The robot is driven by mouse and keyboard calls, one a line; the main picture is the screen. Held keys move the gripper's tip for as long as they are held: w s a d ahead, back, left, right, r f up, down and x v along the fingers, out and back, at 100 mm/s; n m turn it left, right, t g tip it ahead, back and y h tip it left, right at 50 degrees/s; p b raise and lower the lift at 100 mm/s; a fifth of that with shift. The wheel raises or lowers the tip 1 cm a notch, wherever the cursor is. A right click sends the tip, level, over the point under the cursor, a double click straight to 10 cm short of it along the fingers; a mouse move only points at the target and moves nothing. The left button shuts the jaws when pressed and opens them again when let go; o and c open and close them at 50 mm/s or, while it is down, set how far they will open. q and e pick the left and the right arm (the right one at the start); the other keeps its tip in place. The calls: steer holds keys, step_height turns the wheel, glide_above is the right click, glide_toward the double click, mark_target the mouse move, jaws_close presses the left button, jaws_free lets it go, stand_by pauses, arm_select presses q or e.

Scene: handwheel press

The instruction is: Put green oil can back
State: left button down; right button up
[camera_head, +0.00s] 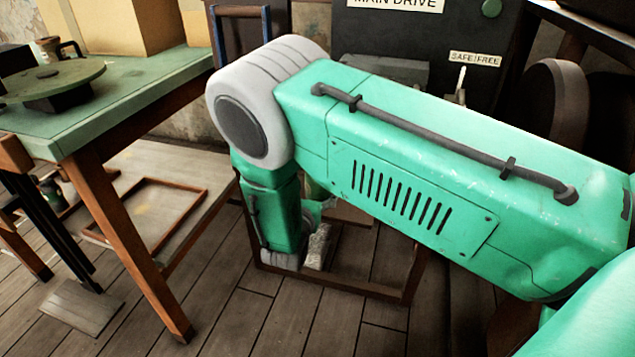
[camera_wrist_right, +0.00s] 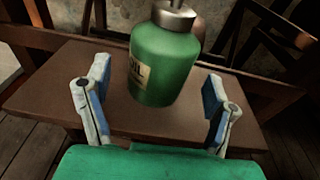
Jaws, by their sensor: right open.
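The green oil can (camera_wrist_right: 165,65), with a pale label and a grey metal collar, shows in the right wrist view. It is over or on a brown wooden board (camera_wrist_right: 50,90); contact at its base is hard to judge. My right gripper (camera_wrist_right: 157,88) is open, with one finger on each side of the can and visible gaps to both. In the head view my green right arm reaches across, and my right gripper (camera_head: 318,245) is low beside the cabinet, mostly hidden by the arm. My left gripper is out of view.
A green-topped table (camera_head: 140,85) with a round turntable (camera_head: 50,82) stands at the left. Below it is a low shelf with a wooden frame (camera_head: 185,215). A dark cabinet labelled MAIN DRIVE (camera_head: 395,30) stands behind my arm. Plank floor is open in front.

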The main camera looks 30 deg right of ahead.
steer(key=p+v, duration=0.2)
steer(key=v, duration=0.6)
steer(key=s+d+f+m+g, duration=0.2)
steer(key=s+d+f+g, duration=0.1)
steer(key=s, duration=0.2)
steer(key=s+d+f+m+g, duration=0.1)
steer(key=s+d+f+g, duration=0.15)
steer(key=s+g, duration=0.2)
steer(key=s+f+m+g+y, duration=0.2)
steer(key=s+f+m+g, duration=0.1)
steer(key=s, duration=0.5)
steer(key=s+f+m+g+y, duration=0.2)
steer(key=s+f+m+g, duration=0.15)
steer(key=s, duration=0.45)
steer(key=s+a+f+m+g+y, duration=0.1)
steer(key=s+a+m+g+y, duration=0.1)
steer(key=s+a+m+y, duration=0.7)
steer(key=w+d+m+t, duration=0.1)
steer(key=m+t, duration=0.1)
steer(key=d+m+t, duration=0.1)
steer(key=m, duration=0.2)
steer(key=w+d+r+m+t, duration=0.1)
steer(key=m+t, duration=0.1)
steer(key=shift+w+t+h, duration=0.3)
steer(key=shift+w+h, duration=0.05)
steer(key=shift+h, duration=0.05)
steer(key=shift+r, duration=0.1)
